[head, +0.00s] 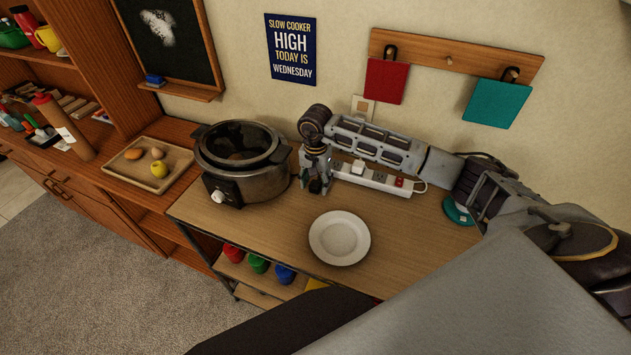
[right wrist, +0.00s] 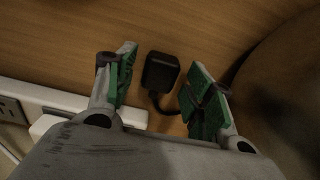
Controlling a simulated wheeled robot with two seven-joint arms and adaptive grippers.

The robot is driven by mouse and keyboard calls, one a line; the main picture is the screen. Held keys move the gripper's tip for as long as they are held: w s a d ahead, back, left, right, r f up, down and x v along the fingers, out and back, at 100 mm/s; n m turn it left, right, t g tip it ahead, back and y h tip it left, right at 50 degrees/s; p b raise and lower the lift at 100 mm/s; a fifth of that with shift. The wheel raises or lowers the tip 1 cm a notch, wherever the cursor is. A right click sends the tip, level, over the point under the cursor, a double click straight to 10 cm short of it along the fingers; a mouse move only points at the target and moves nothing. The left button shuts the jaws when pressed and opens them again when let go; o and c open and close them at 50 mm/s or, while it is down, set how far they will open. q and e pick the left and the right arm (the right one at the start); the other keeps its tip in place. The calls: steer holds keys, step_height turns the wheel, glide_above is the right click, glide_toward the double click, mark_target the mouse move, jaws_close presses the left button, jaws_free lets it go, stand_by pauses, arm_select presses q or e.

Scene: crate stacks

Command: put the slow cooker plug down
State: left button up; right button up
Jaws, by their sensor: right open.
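The slow cooker plug (right wrist: 160,71) is a black block with a dark cord. In the right wrist view it lies on the wooden table between the spread fingers of my right gripper (right wrist: 162,90), apart from both. In the head view my right gripper (head: 315,185) points down at the table between the slow cooker and the power strip, and mostly hides the plug. The slow cooker (head: 245,185) is a dark metal pot with a white knob, its lid off. My left gripper is not in view.
The white power strip (head: 385,181) lies along the wall, right of my gripper, with something white plugged in. A white plate (head: 340,238) sits near the table's front. A wooden tray (head: 129,181) with food stands left of the cooker. The table (head: 390,250) right of the plate is clear.

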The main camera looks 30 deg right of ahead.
mark_target(315, 184)
step_height(315, 184, up, 12)
steer(key=b, duration=0.2)
stand_by(0.5)
stand_by(0.7)
